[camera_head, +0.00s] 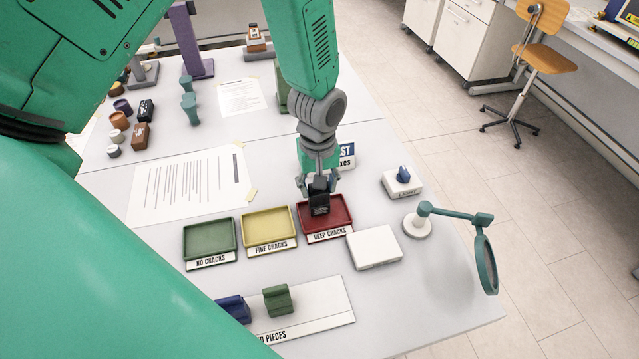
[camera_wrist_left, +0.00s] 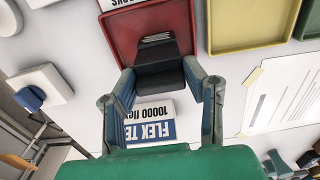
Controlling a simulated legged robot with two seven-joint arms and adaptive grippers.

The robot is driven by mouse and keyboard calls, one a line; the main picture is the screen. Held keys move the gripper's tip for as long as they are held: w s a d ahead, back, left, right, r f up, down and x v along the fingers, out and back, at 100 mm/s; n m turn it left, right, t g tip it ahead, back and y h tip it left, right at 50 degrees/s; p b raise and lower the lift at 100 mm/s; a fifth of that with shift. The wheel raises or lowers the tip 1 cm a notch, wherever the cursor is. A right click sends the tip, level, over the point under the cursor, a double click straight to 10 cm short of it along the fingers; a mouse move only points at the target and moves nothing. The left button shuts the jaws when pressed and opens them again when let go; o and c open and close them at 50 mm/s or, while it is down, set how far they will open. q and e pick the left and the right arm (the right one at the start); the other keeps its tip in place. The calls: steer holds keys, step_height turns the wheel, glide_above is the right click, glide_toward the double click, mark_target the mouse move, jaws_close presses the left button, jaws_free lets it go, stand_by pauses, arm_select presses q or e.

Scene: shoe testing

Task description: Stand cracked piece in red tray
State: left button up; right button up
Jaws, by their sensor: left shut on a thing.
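My left gripper (camera_head: 318,183) points down over the red tray (camera_head: 343,204), which is labelled "DEEP CRACKS". It is shut on a black piece (camera_head: 319,202), which looks upright. My right gripper is not in view.
A yellow tray (camera_head: 268,223) and a green tray (camera_head: 210,237) stand left of the red one. A white block (camera_head: 374,248) is close at its front right, and a magnifier lamp (camera_head: 485,262) stands further right. Blue (camera_head: 234,308) and green (camera_head: 278,299) pieces lie in front.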

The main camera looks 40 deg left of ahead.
arm_select(q)
steer(key=shift+d+f, duration=0.25)
steer(key=shift+f, duration=0.1)
steer(key=o, duration=1.2)
steer(key=shift+d, duration=0.15)
steer(key=shift+a+r, duration=0.25)
steer(key=shift+r, duration=0.25)
step_height(320, 180, up, 11)
steer(key=shift+d, duration=0.25)
steer(key=shift+a, duration=0.15)
